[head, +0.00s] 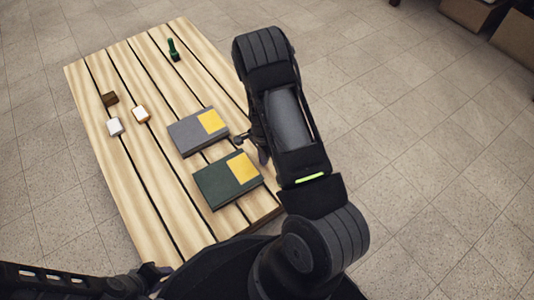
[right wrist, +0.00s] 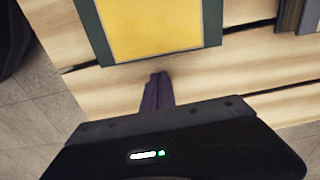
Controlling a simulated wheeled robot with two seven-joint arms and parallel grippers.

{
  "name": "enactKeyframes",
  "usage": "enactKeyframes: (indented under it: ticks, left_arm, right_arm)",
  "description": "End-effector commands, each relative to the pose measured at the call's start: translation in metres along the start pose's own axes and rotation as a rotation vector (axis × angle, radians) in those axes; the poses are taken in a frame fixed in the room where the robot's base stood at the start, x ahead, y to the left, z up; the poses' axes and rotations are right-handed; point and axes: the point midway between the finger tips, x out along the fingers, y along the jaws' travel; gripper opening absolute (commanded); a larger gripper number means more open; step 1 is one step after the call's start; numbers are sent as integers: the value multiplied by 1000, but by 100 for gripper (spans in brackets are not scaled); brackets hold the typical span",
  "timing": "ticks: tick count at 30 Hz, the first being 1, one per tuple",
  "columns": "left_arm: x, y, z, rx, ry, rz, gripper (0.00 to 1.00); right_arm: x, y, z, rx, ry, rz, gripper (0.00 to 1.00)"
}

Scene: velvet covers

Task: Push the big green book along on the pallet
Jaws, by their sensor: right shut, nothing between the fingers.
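The big green book (head: 215,188), dark green with a yellow patch, lies flat on the slatted wooden pallet (head: 125,185) near its front right edge. In the right wrist view its yellow patch and green border (right wrist: 150,30) fill the top. My right gripper (head: 263,157) is at the book's right end; in the right wrist view its fingers (right wrist: 155,92) are together, empty, and point at the book's edge with a small gap visible. My left gripper (head: 150,275) is at the pallet's front edge, away from the book; its jaws are not clear.
A grey book (head: 188,134) with a yellow patch lies just behind the green one. The pallet's left front is clear.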

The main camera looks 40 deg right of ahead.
Motion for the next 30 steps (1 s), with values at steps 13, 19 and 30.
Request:
enactKeyframes:
  ticks: [13, 19, 30]
  left_arm:
    - [5, -2, -1, -1, 0, 1, 36]
    - [4, -2, -1, -1, 0, 1, 36]
    - [-24, 8, 1, 2, -7, -1, 36]
  right_arm:
    - [-2, 0, 24, 1, 1, -2, 0]
    - [-2, 0, 26, 0, 1, -1, 0]
    - [-6, 1, 105, -9, -1, 3, 0]
